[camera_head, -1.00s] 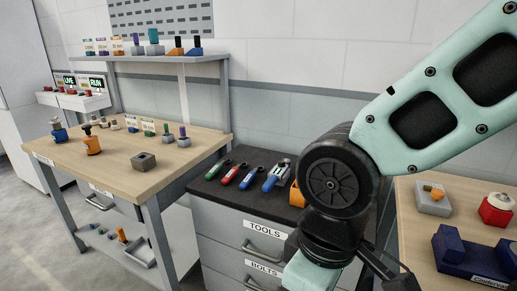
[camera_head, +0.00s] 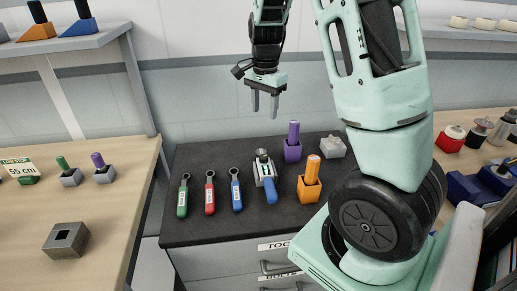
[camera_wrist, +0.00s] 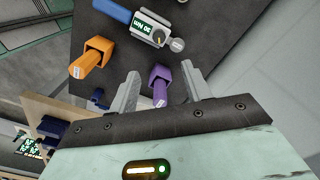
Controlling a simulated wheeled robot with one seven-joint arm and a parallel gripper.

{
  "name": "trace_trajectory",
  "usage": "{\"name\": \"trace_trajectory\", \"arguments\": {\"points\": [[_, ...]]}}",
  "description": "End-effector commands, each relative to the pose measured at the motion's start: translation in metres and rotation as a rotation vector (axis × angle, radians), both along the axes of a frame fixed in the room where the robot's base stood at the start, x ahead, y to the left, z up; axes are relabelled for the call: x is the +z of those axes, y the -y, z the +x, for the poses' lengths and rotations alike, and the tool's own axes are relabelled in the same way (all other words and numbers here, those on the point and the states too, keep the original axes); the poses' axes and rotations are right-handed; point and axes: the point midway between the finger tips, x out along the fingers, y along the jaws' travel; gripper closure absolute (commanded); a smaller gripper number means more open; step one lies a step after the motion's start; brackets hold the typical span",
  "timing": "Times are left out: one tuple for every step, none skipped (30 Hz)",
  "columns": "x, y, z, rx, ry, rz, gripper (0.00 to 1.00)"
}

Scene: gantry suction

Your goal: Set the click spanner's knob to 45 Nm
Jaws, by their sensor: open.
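The click spanner (camera_head: 266,180) lies on the dark cabinet top, with a blue handle and a pale body. In the wrist view the spanner's body (camera_wrist: 153,28) shows a green display that appears to read 30 Nm. Its small dark knob (camera_wrist: 159,39) with a yellow mark sits beside the display, and a round silver end (camera_wrist: 177,45) lies past it. My gripper (camera_head: 265,104) is open and empty, pointing down above the back of the cabinet top, apart from the spanner. Its two fingers also show in the wrist view (camera_wrist: 160,72).
A purple holder (camera_head: 292,150) and an orange holder (camera_head: 309,188) stand right of the spanner. Green (camera_head: 182,198), red (camera_head: 210,194) and blue (camera_head: 236,192) wrenches lie to its left. Wooden benches flank the cabinet. The cabinet top's back left (camera_head: 215,153) is clear.

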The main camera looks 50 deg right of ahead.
Motion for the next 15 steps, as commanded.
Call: {"name": "trace_trajectory", "arguments": {"points": [[-0.008, -0.001, -0.001, -0.001, -0.005, 0.002, 0.51], [-0.013, -0.001, -0.001, 0.000, -0.005, 0.002, 0.51], [-0.019, -0.001, -0.002, 0.002, -0.006, 0.003, 0.51], [-0.025, -0.001, -0.002, 0.002, -0.006, 0.002, 0.51], [-0.032, -0.001, -0.001, 0.001, -0.006, 0.003, 0.51], [-0.040, -0.001, -0.001, 0.002, -0.006, 0.003, 0.51], [-0.046, -0.001, -0.002, 0.003, -0.007, 0.003, 0.51], [-0.053, -0.001, -0.002, 0.003, -0.006, 0.003, 0.51], [-0.061, -0.001, -0.001, 0.002, -0.006, 0.003, 0.51], [-0.067, -0.001, -0.001, 0.003, -0.006, 0.003, 0.51], [-0.074, -0.001, -0.001, 0.004, -0.006, 0.003, 0.51], [-0.082, -0.002, -0.001, 0.003, -0.006, 0.004, 0.51], [-0.088, -0.001, -0.001, 0.004, -0.005, 0.003, 0.51], [-0.095, -0.001, -0.002, 0.004, -0.006, 0.003, 0.51], [-0.103, -0.002, -0.001, 0.004, -0.005, 0.003, 0.51]]}}
